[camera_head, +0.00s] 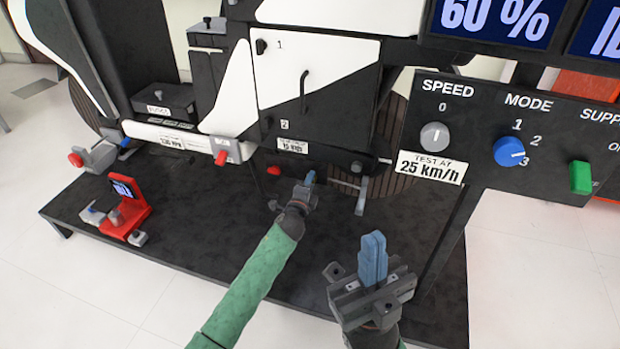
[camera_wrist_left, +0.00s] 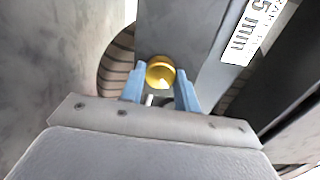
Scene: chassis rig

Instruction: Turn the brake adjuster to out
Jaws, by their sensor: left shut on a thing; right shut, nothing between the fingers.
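A control board with a speed knob (camera_head: 435,136), a blue mode knob (camera_head: 509,151) and a green switch (camera_head: 580,177) stands at right. A red device (camera_head: 127,212) sits on the dark platform (camera_head: 190,235) at left.

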